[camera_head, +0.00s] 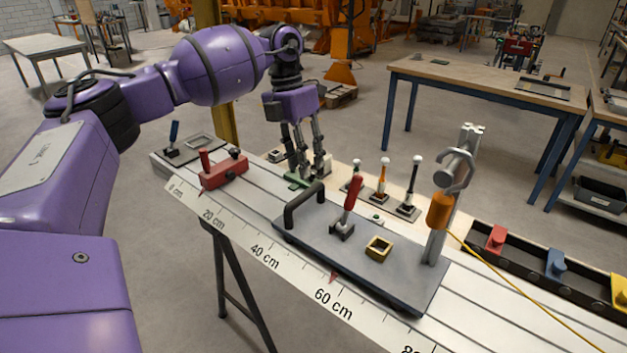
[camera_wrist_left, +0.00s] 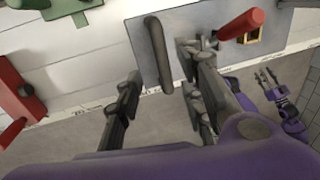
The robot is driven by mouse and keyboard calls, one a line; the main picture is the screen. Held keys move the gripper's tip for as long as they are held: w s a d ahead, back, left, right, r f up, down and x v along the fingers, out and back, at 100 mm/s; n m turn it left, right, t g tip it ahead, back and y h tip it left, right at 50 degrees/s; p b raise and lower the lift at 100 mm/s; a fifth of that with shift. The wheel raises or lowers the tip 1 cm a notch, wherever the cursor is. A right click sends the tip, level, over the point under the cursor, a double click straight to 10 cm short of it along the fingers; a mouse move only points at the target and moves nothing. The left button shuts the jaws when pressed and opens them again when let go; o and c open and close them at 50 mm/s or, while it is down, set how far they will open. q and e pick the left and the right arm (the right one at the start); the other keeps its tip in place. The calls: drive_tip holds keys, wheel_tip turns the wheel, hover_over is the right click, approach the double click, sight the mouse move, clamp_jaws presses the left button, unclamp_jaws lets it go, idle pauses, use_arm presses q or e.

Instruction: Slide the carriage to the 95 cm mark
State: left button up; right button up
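The carriage (camera_head: 330,235) is a dark grey plate on a pale rail bed, with a black arched handle (camera_head: 303,205), a red-gripped lever (camera_head: 352,195) and a brass square frame (camera_head: 379,248). Its red pointer (camera_head: 334,277) is near the 60 cm label on the front scale (camera_head: 290,275). My left gripper (camera_head: 309,172) is open and empty, pointing down, just behind the handle in the head view. In the left wrist view the handle (camera_wrist_left: 157,55) shows between the spread fingers (camera_wrist_left: 163,100), apart from them. My right gripper (camera_wrist_left: 268,82) appears small at the right there, fingers apart.
A red clamp block (camera_head: 224,172) sits on the bed near 20 cm. A post with an orange-handled tool (camera_head: 440,210) rises at the carriage's right end. Several small levers (camera_head: 383,185) stand behind. A dark rack with colored blocks (camera_head: 555,268) is at the back right.

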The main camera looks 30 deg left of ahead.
sight(307, 190)
use_arm(q)
drive_tip(key=f, duration=0.2)
drive_tip(key=shift+s+d+f, duration=0.35)
drive_tip(key=shift+s, duration=0.05)
drive_tip(key=f, duration=0.3)
drive_tip(key=shift+w+d+f, duration=0.15)
drive_tip(key=shift+d+f, duration=0.05)
drive_tip(key=shift+d, duration=0.15)
drive_tip(key=shift+f, duration=0.3)
clamp_jaws()
use_arm(e)
drive_tip(key=shift+s+d, duration=0.15)
drive_tip(key=shift+s, duration=0.5)
